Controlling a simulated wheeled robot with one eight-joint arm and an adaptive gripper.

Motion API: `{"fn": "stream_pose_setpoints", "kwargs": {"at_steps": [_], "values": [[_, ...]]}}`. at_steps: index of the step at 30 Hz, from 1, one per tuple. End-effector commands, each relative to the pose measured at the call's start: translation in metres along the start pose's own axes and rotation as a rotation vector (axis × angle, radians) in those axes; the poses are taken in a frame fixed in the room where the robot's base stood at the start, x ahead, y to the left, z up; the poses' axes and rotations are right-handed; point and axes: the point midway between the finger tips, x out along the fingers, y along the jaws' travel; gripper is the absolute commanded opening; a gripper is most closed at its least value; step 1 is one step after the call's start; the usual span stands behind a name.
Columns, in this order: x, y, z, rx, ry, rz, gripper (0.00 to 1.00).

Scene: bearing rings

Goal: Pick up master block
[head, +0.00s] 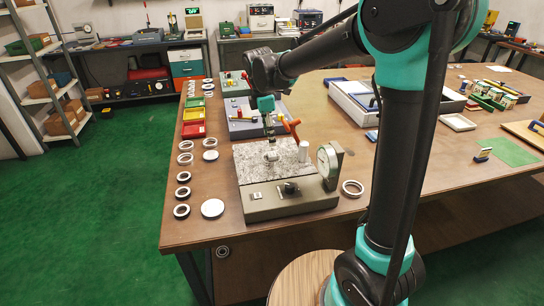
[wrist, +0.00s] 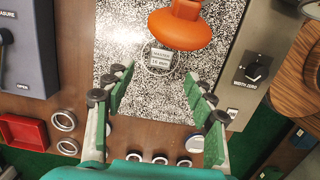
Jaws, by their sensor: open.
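The master block (wrist: 162,58) is a small grey block with a label reading "MASTER 15 mm". It sits on the speckled granite plate (head: 250,172) of the measuring stand, close to the orange handle (wrist: 178,30). In the head view the block (head: 272,155) is tiny, just below my gripper (head: 270,139). In the wrist view my gripper (wrist: 158,88) is open, its green-padded fingers apart with nothing between them. The block appears beyond the fingertips, between their lines, apart from them. The orange handle (head: 291,126) also shows in the head view beside my gripper.
A dial gauge (head: 328,166) and a white cylinder (head: 303,151) stand at the plate's right. A knob (wrist: 257,68) is on the stand's front. Several rings (head: 183,193) lie left of the stand; another ring (head: 352,188) lies right. A red tray (head: 193,130) is further back.

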Motion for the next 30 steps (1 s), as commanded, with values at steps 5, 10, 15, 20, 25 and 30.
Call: {"fn": "stream_pose_setpoints", "kwargs": {"at_steps": [5,10,15,20,25,30], "values": [[0.016,0.0,0.0,0.001,0.0,0.0,0.55],[0.028,0.0,-0.001,0.001,0.0,0.0,0.55],[0.053,-0.001,-0.003,0.001,0.0,0.0,0.55],[0.068,-0.001,-0.003,0.001,0.0,0.0,0.55],[0.07,-0.001,-0.003,0.001,0.0,0.0,0.55],[0.07,-0.001,-0.003,0.001,0.0,0.0,0.45]]}}
